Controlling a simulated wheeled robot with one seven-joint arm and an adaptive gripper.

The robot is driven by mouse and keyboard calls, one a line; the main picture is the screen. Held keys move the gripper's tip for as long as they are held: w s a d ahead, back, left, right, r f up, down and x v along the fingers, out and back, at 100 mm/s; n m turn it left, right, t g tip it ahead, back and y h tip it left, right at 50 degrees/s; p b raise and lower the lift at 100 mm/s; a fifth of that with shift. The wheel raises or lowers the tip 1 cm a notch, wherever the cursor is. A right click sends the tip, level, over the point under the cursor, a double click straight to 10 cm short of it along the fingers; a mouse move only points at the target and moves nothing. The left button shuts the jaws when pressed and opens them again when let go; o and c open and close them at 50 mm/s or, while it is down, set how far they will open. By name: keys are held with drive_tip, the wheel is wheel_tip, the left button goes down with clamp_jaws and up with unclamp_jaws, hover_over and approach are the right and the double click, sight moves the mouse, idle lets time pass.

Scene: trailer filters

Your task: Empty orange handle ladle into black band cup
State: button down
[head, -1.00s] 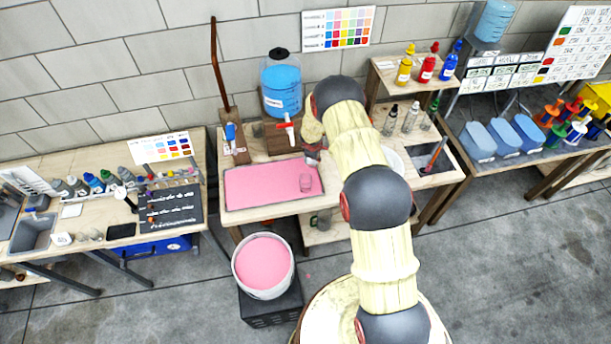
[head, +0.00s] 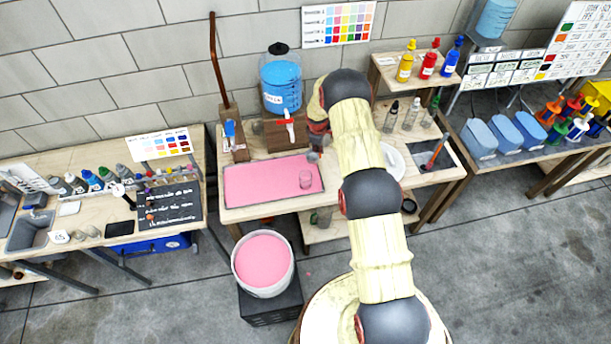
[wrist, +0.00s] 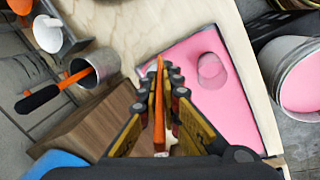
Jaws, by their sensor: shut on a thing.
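In the wrist view my gripper (wrist: 165,82) is shut on a slim orange handle (wrist: 159,100), which looks like the orange handle ladle. The ladle's bowl is hidden, so I cannot tell what it holds. A clear cup (wrist: 211,70) stands on the pink surface right of the fingertips, apart from them. The same cup shows in the head view (head: 306,179). No black band can be made out on it. In the head view my gripper (head: 315,150) is over the back right edge of the pink tray (head: 225,200), partly hidden by my arm.
A metal can (wrist: 103,66) holding a black and orange tool (wrist: 52,91) stands left of my gripper, beside a wooden block (wrist: 85,120). A blue dispenser (head: 281,85) stands behind the tray. A bucket of pink liquid (head: 263,262) stands in front of the table.

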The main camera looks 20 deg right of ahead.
drive_tip(key=shift+w+d+r, duration=0.2)
drive_tip(key=shift+w+d, duration=0.2)
drive_tip(key=shift+w+d+f+g+y+b, duration=0.4)
drive_tip(key=shift+w+g+b, duration=0.15)
drive_tip(key=shift+b, duration=0.15)
drive_tip(key=shift+g+y, duration=0.5)
drive_tip(key=shift+g, duration=0.05)
drive_tip(key=shift+w+d+r+b, duration=0.25)
drive_tip(key=shift+w+r+b, duration=0.05)
drive_tip(key=shift+r+b, duration=0.5)
drive_tip(key=shift+w+d+r+b, duration=0.25)
drive_tip(key=shift+r+b, duration=0.4)
drive_tip(key=shift+r, duration=0.25)
drive_tip(key=shift+w+d+r+b, duration=0.2)
drive_tip(key=shift+w+r+b, duration=0.1)
drive_tip(key=shift+r+b, duration=0.5)
